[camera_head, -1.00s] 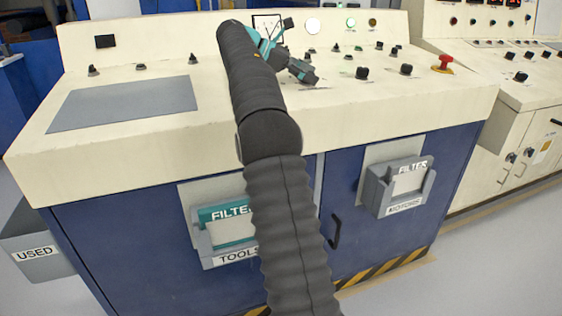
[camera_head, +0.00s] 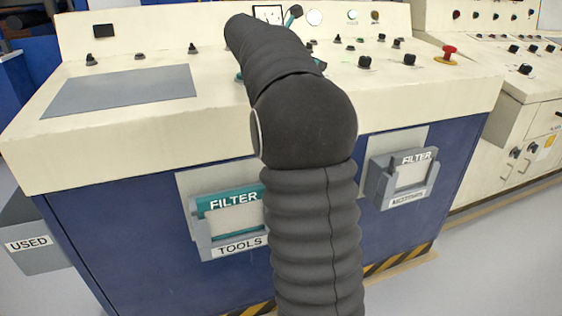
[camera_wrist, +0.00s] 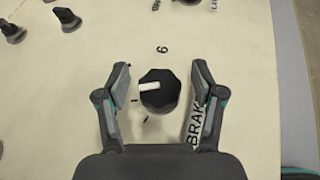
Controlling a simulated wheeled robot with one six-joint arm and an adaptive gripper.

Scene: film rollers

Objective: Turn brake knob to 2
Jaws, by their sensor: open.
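The brake knob (camera_wrist: 160,92) is black and faceted with a white pointer mark, and shows in the middle of the wrist view. Its pointer faces left in that view. A figure that reads like 6 or 9 is printed above it, and short tick marks lie to its lower left. A label reading "BRAK" (camera_wrist: 194,124) is partly covered by the right finger. My gripper (camera_wrist: 160,88) is open, with one finger on each side of the knob and a gap to both. In the head view my arm hides most of the gripper and I cannot pick out the brake knob.
Other black knobs (camera_wrist: 67,19) stand at the upper left of the wrist view. In the head view, several knobs and a red button (camera_head: 447,54) stand on the cream console (camera_head: 225,115). A grey flat panel (camera_head: 120,92) lies at its left. Filter holders (camera_head: 232,222) hang on the blue front.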

